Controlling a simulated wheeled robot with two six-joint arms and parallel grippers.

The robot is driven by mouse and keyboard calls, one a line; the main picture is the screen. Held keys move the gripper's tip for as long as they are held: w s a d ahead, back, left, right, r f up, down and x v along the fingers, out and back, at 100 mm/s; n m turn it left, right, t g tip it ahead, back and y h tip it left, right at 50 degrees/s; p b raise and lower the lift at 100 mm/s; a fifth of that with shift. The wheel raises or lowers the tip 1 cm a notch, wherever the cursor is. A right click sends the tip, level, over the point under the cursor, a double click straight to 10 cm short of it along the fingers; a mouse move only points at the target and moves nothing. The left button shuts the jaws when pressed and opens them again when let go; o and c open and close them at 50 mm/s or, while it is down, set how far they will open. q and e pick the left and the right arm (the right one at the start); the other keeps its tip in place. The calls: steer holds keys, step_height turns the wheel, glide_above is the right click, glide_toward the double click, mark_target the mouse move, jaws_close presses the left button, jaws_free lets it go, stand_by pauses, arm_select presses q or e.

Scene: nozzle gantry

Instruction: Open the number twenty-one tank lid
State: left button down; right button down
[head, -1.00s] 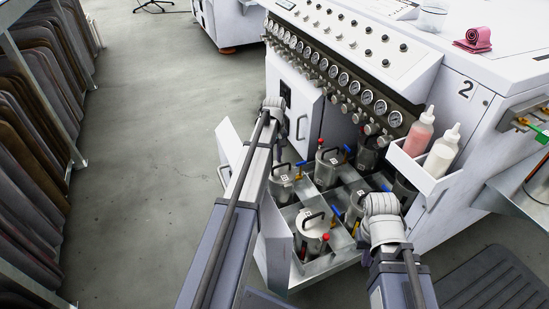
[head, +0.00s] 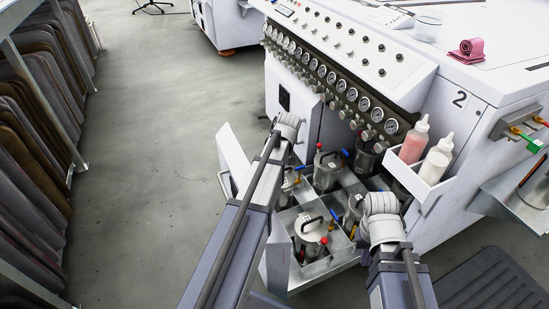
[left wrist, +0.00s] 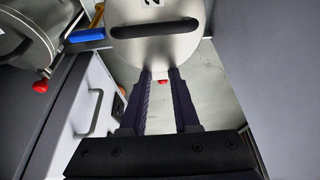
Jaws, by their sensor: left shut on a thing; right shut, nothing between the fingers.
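In the left wrist view a round steel tank lid (left wrist: 155,50) shows almost face-on, with a long dark handle (left wrist: 155,28). A number at the top is cut off, so I cannot read it fully. My left gripper (left wrist: 161,74) is shut on the lid at its near rim; a small red knob shows between the fingertips. In the head view my left arm hides this tank and the gripper. Other lidded tanks (head: 309,229) stand in the open drawer (head: 268,268). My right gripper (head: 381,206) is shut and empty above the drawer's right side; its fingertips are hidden.
A white machine (head: 310,110) with a row of gauges rises behind the drawer. A side holder carries a pink bottle (head: 414,140) and a white bottle (head: 437,158). A mat rack (head: 60,120) stands at the left. The floor between is clear.

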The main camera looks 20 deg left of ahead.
arm_select(q)
steer(key=shift+s+d+r+t+y, duration=0.9)
steer(key=shift+s+r+y, duration=0.05)
steer(key=shift+r+y, duration=0.15)
steer(key=shift+s+d+r+p, duration=0.55)
steer(key=shift+s+d+r, duration=0.15)
steer(key=shift+d+r, duration=0.15)
steer(key=shift+s+d+t+y+b, duration=0.5)
steer(key=shift+s+d+b, duration=0.15)
steer(key=shift+b, duration=0.1)
steer(key=shift+d+r, duration=0.1)
steer(key=shift+r, duration=0.2)
steer(key=c, duration=0.6)
jaws_free()
steer(key=shift+c, duration=0.2)
steer(key=shift+r, duration=0.1)
steer(key=p+v, duration=0.6)
steer(key=v, duration=0.2)
steer(key=shift+s+d, duration=0.35)
steer(key=shift+d, duration=0.15)
